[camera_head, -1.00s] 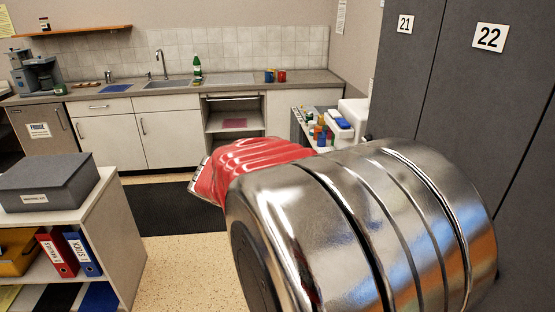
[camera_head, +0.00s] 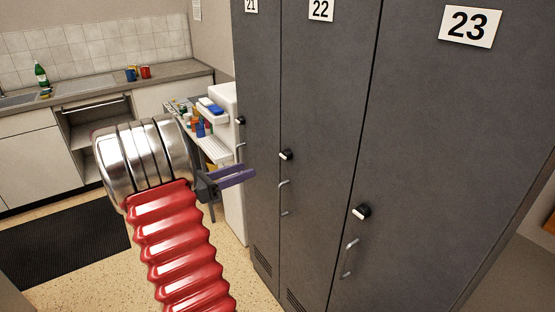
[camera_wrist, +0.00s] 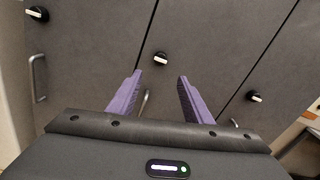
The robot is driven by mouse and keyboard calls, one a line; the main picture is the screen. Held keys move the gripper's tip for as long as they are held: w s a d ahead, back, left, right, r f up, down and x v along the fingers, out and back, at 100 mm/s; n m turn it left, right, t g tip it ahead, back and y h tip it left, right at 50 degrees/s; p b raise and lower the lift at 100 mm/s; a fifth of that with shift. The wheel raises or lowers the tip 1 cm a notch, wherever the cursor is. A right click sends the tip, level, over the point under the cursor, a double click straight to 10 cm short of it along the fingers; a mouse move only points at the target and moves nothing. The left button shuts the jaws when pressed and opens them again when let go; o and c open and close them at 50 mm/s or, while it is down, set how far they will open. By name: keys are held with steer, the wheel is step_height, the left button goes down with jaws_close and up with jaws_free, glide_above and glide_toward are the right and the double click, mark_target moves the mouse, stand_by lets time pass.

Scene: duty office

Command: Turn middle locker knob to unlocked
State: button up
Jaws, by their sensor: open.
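The grey lockers carry plates 21, 22 (camera_head: 320,10) and 23 (camera_head: 467,26). The middle locker's knob (camera_head: 286,155) is black with a white bar, above a metal handle (camera_head: 284,198). It also shows in the wrist view (camera_wrist: 161,58), just beyond the fingertips and roughly centred between them, its bar close to horizontal there. My gripper (camera_head: 250,174) has purple fingers, spread apart and empty, pointing at the lockers left of and slightly below that knob in the head view. The fingers (camera_wrist: 160,78) appear not to touch the knob.
Knobs of locker 21 (camera_head: 240,120) and locker 23 (camera_head: 361,212) flank the middle one, with handles below. A white-shelved cart (camera_head: 206,140) with bottles stands behind my gripper. A sink counter (camera_head: 190,82) runs along the back wall. A dark mat (camera_head: 65,240) lies on the floor.

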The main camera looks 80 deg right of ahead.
mark_target(282, 157)
stand_by(0.3)
steer(key=x, duration=1.3)
steer(key=shift+s+d, duration=0.25)
steer(key=shift+s, duration=0.1)
steer(key=shift+c, duration=0.4)
steer(key=c, duration=1)
